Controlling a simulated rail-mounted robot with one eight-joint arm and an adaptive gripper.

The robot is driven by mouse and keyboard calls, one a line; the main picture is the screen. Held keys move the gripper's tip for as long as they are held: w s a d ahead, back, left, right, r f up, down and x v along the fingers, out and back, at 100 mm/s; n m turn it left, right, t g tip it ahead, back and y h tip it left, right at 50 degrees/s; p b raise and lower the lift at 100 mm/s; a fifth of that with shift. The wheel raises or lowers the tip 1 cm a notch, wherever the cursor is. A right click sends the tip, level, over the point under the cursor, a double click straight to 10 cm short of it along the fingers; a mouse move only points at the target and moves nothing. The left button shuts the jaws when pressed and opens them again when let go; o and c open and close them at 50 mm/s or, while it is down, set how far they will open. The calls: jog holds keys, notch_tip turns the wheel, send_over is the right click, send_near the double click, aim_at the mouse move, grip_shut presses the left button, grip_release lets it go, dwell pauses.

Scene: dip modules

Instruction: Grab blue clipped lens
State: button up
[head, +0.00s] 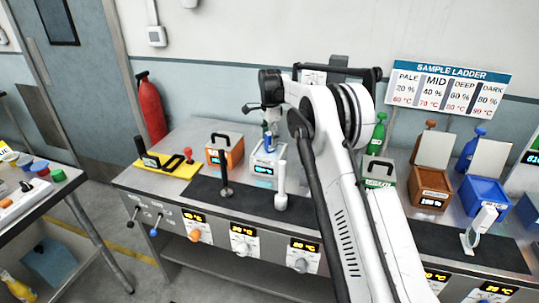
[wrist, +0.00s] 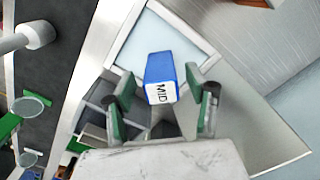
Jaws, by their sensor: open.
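A blue block with a white end marked MID (wrist: 160,78) stands between my fingers in the wrist view; it looks like the blue clip, but I cannot make out its lens. In the head view a small blue piece (head: 267,143) shows over the white module with the lit display (head: 268,162). My gripper (wrist: 159,92) is open, one finger on each side of the blue block, with gaps visible. In the head view my gripper (head: 270,118) is above the white module, partly hidden by my arm.
An orange module (head: 225,153) stands left of the white one, and a green module (head: 380,172) to the right. A white post (head: 281,188) and a dark post (head: 225,183) stand in front on the black strip. Green clips with round lenses (wrist: 30,106) show at the wrist view's left.

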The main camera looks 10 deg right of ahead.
aim_at(269, 151)
notch_tip(269, 151, down, 4)
jog(key=shift+w+r, duration=0.1)
jog(key=shift+r, duration=0.15)
jog(key=shift+c, duration=0.5)
grip_shut()
jog(key=shift+r, duration=0.1)
